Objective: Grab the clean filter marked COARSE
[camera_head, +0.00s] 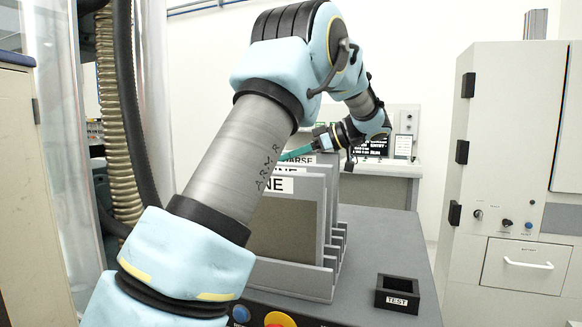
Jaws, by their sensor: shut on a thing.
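The filter labelled "...ARSE" (299,159), its first letters hidden, stands upright at the back of a grey slotted rack (338,262). My gripper (279,152), with teal fingers, is at the top edge of this back filter and shut on it. My arm crosses in front and hides the left part of the rack and the filters. The filter's lower part is hidden behind the filters in front.
A small black TEST holder (397,293) sits right of the rack on the grey bench (385,235). A tall cabinet (515,130) stands at right.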

